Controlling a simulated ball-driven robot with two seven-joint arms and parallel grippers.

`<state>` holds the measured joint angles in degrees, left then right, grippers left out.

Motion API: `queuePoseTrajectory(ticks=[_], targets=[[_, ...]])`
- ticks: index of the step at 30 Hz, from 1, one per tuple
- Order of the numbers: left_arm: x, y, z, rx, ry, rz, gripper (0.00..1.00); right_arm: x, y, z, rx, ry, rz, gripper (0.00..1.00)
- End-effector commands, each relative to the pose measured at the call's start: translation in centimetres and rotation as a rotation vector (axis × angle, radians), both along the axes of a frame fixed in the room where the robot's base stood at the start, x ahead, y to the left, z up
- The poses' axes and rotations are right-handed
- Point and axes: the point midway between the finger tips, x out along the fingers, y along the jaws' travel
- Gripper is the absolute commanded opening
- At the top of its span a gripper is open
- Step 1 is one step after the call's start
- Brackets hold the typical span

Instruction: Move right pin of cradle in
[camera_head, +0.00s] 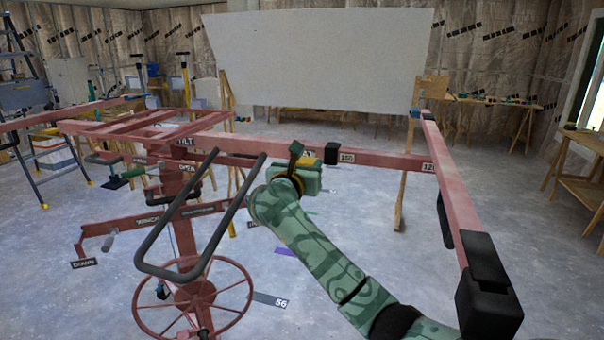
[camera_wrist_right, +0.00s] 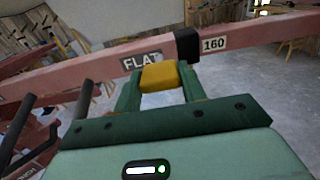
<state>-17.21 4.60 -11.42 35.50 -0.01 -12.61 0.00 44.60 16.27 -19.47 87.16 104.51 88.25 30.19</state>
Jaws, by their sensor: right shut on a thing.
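The pink cradle (camera_head: 380,159) of the panel lift reaches across the middle of the head view. Its beam (camera_wrist_right: 85,75) also crosses the wrist view, with a FLAT label and a black sleeve beside a 160 label. My right gripper (camera_head: 311,161) is at the near side of this beam, just left of the black sleeve. In the right wrist view, my right gripper (camera_wrist_right: 160,84) is shut on a yellow block (camera_wrist_right: 160,76), seemingly the pin's grip, close against the beam. The pin's shaft is hidden. My left gripper is not in view.
The cradle's right arm (camera_head: 450,190) runs toward me and ends in a black block (camera_head: 488,300). A black bent handle (camera_head: 160,235) and a pink wheel (camera_head: 190,300) stand at left. A large white panel (camera_head: 318,60) is behind.

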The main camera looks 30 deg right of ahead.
Motion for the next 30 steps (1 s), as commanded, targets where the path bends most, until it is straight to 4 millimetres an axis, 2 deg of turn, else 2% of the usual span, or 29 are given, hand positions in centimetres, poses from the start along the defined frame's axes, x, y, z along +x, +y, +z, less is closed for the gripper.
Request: queuePoseTrajectory(ticks=[2,11,12,14,23,26,30], targets=[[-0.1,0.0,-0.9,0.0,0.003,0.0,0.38,0.6,-0.7,-0.3,-0.002,-0.001,-0.002,0.0],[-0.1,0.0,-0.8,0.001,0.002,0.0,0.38,0.8,-1.0,0.0,-0.002,-0.001,0.0,0.0],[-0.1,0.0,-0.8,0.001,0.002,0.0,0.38,0.8,-1.0,0.0,-0.002,-0.001,0.0,0.49],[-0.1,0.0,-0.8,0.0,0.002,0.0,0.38,0.8,-1.0,0.0,-0.002,-0.001,0.0,0.63],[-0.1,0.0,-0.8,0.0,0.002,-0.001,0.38,0.7,-0.8,0.0,-0.001,-0.002,0.001,0.63],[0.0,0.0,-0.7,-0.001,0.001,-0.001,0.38,0.2,-0.1,0.0,0.0,-0.003,0.003,0.63],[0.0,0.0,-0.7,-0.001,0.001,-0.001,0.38,-1.6,2.1,-0.1,0.003,-0.003,0.005,0.63]])
